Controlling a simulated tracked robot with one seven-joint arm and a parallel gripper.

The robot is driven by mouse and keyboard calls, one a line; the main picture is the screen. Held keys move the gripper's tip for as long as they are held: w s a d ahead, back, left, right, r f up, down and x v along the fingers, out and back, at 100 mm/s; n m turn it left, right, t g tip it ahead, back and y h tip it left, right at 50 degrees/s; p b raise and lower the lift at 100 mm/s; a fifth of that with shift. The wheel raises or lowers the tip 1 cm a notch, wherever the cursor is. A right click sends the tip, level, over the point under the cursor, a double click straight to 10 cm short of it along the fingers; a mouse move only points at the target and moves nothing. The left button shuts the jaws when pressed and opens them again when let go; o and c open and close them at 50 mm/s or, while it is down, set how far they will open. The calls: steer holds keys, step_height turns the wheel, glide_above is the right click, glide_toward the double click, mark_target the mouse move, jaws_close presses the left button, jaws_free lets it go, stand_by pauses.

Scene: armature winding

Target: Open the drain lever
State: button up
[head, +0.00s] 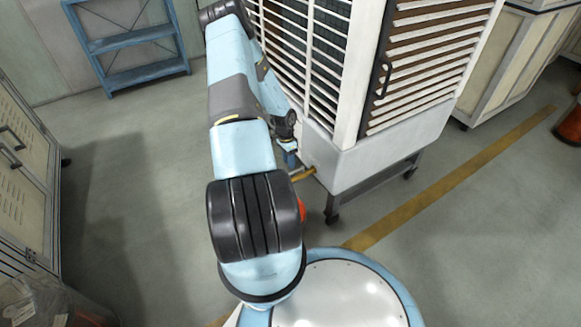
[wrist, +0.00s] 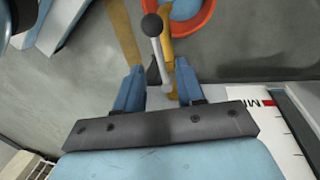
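The drain lever (wrist: 158,48) is a thin metal rod with a dark ball knob at its end, in the wrist view. It lies along a yellow pipe (wrist: 167,47), and its lower part shows between my fingers. My gripper (wrist: 157,76) is open, with one blue finger on each side of the lever and visible gaps to both. In the head view the yellow pipe (head: 303,174) sticks out from the lower corner of the white slatted cabinet (head: 378,150). I cannot make out the lever there.
An orange-rimmed round container (wrist: 208,14) is on the floor near the pipe, with blue inside. The cabinet stands on a dark wheeled frame (head: 375,180). A blue shelf (head: 133,40) stands at the back left and a locker (head: 25,170) at far left. Floor between them is clear.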

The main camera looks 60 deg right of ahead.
step_height(320, 180, up, 8)
steer(key=w, duration=0.1)
steer(key=shift+w+d+r, duration=0.25)
steer(key=shift+d, duration=0.1)
